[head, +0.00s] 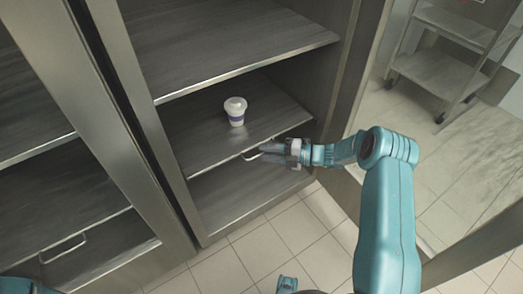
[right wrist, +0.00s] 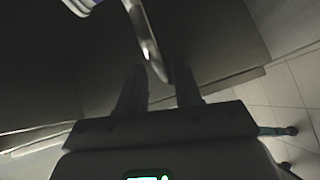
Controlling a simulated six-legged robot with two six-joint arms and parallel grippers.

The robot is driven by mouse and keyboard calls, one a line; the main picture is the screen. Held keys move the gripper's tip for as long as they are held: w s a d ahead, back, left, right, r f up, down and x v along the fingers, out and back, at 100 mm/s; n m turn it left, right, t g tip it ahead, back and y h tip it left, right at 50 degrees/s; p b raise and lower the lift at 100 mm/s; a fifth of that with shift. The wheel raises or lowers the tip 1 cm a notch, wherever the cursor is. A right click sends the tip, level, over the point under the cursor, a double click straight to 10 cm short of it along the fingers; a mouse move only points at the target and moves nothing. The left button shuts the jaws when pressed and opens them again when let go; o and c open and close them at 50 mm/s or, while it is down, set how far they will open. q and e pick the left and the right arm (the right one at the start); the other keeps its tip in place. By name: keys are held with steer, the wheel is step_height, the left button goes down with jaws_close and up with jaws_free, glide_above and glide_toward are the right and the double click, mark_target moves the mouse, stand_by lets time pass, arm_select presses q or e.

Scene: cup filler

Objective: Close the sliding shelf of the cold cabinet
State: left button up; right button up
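The cold cabinet (head: 175,195) has its right bay open. A handle (head: 250,156) is on the shelf's front edge. My right gripper (head: 268,153) is at the handle's right part, its fingers pointing left. In the right wrist view, the two dark fingers (right wrist: 160,88) stand apart, and the bright handle bar (right wrist: 146,45) runs down toward the gap between them. I cannot tell whether they touch it. Part of the cup shows at the top edge.
A fixed shelf (head: 225,45) is above the sliding shelf, and the cabinet floor is below. A left bay with another handle (head: 62,248) is beside it. An open door frame (head: 343,195) is at the right, with a metal cart (head: 440,75) beyond. Tiled floor (head: 255,255) lies in front.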

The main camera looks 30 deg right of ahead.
steer(key=p+v, duration=0.1)
steer(key=v, duration=0.3)
steer(key=shift+s+d+r, duration=0.15)
steer(key=shift+s+d, duration=0.1)
steer(key=shift+d, duration=0.05)
steer(key=s+a+f+n+g+h, duration=0.5)
steer(key=s+a+f+n+g, duration=0.7)
steer(key=s+a+n, duration=0.6)
steer(key=s+a+n+t+h, duration=0.1)
steer(key=s+a+n+h, duration=0.2)
steer(key=n, duration=1)
steer(key=s+a+n+t+h, duration=0.15)
steer(key=s+n, duration=0.35)
steer(key=n, duration=0.8)
step_height(320, 180, up, 29)
steer(key=p, duration=2.9)
steer(key=shift+a+g+y+p, duration=0.3)
steer(key=shift+g+y, duration=0.05)
steer(key=shift+y, duration=0.1)
